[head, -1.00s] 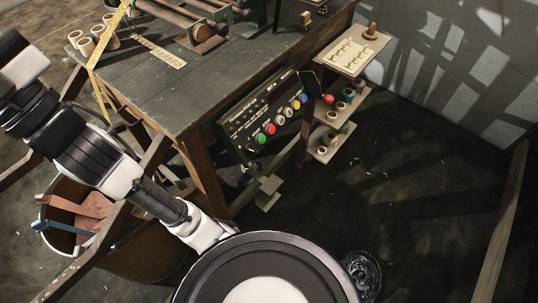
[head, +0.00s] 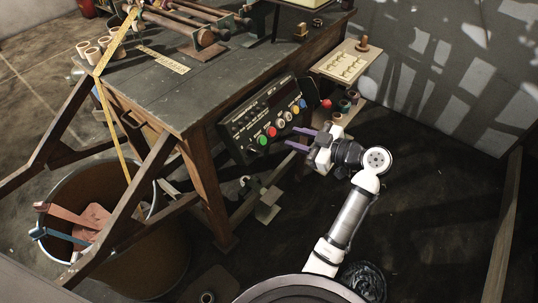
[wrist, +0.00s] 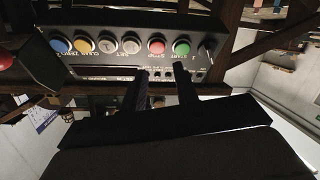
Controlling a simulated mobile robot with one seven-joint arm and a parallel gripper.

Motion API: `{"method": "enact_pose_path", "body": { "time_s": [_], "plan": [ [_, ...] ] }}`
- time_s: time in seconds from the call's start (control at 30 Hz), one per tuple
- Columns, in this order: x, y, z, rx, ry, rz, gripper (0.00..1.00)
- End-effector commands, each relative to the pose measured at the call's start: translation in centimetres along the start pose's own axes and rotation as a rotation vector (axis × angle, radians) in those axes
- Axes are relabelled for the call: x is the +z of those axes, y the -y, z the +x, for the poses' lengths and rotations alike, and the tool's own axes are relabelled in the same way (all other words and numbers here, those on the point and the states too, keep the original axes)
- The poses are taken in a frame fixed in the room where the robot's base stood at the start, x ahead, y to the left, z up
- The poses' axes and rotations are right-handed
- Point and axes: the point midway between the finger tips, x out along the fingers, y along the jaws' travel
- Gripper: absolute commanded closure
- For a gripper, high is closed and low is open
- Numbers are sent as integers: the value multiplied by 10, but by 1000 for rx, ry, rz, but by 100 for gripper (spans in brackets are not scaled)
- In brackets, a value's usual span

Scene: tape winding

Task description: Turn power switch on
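The dark control panel (head: 240,122) is mounted on the front side of the workbench, with green, red, white, yellow and blue buttons along its lower edge. It also shows upside down in the wrist view (wrist: 105,58). In that view a small lever-like switch (wrist: 207,51) sits beside the green button (wrist: 181,48); I cannot tell its position or whether it is the power switch. My gripper (head: 297,138) is just in front of the panel, its purple fingers apart and empty. In the wrist view the dark fingers (wrist: 161,72) point toward the red and green buttons; contact is unclear.
The wooden workbench (head: 185,95) stands above and behind the panel. A small shelf (head: 349,72) with spools is to the right of it. A large bin (head: 150,245) with strips is at the lower left. The floor right of my arm is mostly clear.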

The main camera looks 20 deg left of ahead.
Motion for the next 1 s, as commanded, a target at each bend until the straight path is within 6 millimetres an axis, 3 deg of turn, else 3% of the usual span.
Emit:
{"method": "enact_pose_path", "body": {
  "time_s": [0.1, 0.2, 0.37, 0.57, 1.0],
  "plan": [
    [13, 26, -32, -102, -138, -108, 70],
    [17, 41, -52, -143, -231, -192, 70],
    [18, 51, -64, -164, -296, -257, 70],
    [10, 57, -42, -170, -300, -260, 70],
    [-14, 74, 42, -168, -297, -259, 70]
  ]
}}
